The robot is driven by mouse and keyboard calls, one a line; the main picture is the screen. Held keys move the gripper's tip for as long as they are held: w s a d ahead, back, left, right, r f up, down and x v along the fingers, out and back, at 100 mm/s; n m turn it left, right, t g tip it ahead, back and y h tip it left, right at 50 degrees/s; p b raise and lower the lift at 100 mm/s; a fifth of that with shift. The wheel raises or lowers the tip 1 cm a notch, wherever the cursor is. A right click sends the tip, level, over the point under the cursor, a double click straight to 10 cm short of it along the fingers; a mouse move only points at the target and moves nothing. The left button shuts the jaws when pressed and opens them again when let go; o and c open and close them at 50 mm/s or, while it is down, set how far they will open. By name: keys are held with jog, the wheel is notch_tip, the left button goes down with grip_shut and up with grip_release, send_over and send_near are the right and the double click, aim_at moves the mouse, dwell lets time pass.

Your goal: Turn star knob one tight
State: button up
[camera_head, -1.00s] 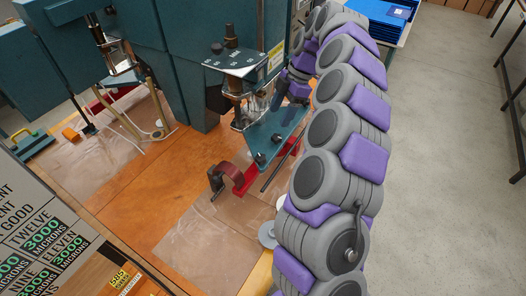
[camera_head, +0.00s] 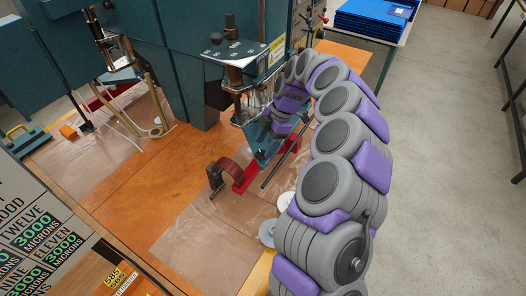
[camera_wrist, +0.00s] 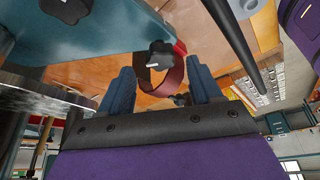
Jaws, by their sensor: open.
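A black star knob (camera_wrist: 160,55) shows in the wrist view between and just beyond the fingertips of my gripper (camera_wrist: 162,76). The two blue-grey fingers are apart, and the knob does not look gripped. A second black star knob (camera_wrist: 66,9) is at the upper left of the wrist view, on the underside of a teal plate (camera_wrist: 95,40). In the head view one dark knob (camera_head: 260,155) shows at the plate's near end. My arm hides much of the plate there, and I cannot make out the fingertips.
A dark red curved strap (camera_head: 227,172) with a red bar lies beside the plate; the strap shows behind the knob in the wrist view. A dark rod (camera_head: 287,155) runs close on the right. The press column (camera_head: 236,75) stands behind. Bench space (camera_head: 205,240) in front is clear.

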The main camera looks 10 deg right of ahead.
aim_at(262, 152)
jog(key=shift+x, duration=1.5)
jog(key=c, duration=1)
